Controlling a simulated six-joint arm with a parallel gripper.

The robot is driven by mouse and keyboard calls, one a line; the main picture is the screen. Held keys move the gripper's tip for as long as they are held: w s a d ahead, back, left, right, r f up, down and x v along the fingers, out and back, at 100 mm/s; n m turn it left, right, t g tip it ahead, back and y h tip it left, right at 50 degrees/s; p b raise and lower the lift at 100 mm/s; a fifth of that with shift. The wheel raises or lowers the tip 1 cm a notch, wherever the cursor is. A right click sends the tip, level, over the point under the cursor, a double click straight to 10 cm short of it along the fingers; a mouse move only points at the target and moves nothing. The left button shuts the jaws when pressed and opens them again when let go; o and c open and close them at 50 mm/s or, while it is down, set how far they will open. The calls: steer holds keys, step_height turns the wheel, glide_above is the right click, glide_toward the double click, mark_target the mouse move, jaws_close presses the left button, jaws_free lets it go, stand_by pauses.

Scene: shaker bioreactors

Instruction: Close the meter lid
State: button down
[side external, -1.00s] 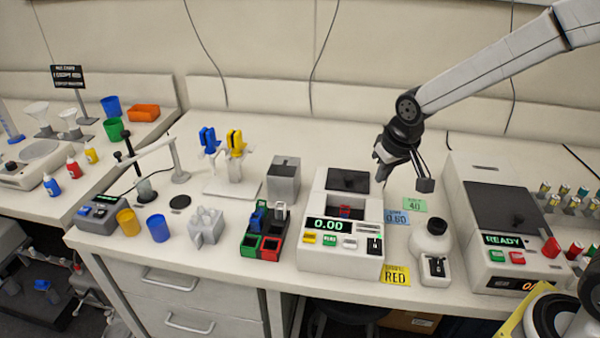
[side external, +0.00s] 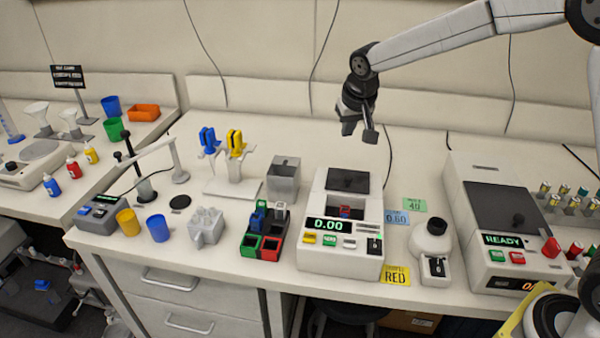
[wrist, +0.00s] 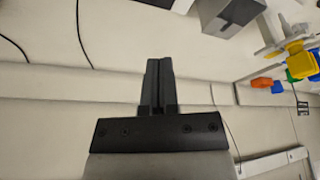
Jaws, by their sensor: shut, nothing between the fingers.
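The white meter (side external: 340,262) stands on the bench with a display reading 0.00. Its dark lid (side external: 347,181) is at the back of the top, behind an open well where a small cuvette-like piece with red and blue (side external: 345,211) sits. My gripper (side external: 359,134) is in the air above and behind the meter, touching nothing. In the wrist view my gripper (wrist: 159,62) shows its two fingers together, with nothing between them. The meter lid is not clearly visible in the wrist view.
A coloured rack (side external: 264,246) and a grey box (side external: 284,180) stand left of the meter. Right of it are labels, a white bottle (side external: 432,240) and a larger device with a READY display (side external: 507,239). The air around my gripper is clear.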

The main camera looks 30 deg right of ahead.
glide_above(341, 177)
steer(key=w+d, duration=0.1)
steer(key=w, duration=0.1)
step_height(341, 177, down, 9)
steer(key=shift+s+a+f, duration=0.1)
steer(key=shift+s+a, duration=0.1)
steer(key=shift+s, duration=0.4)
steer(key=shift+s+a+f, duration=0.15)
steer(key=shift+s+a, duration=0.1)
steer(key=shift+s, duration=0.4)
steer(key=shift+s+a+f, duration=0.1)
steer(key=shift+s+a, duration=0.1)
steer(key=shift+s, duration=0.4)
steer(key=shift+a, duration=0.1)
steer(key=s+a, duration=0.6)
steer(key=s, duration=0.1)
steer(key=shift+a, duration=0.3)
steer(key=shift+w, duration=0.1)
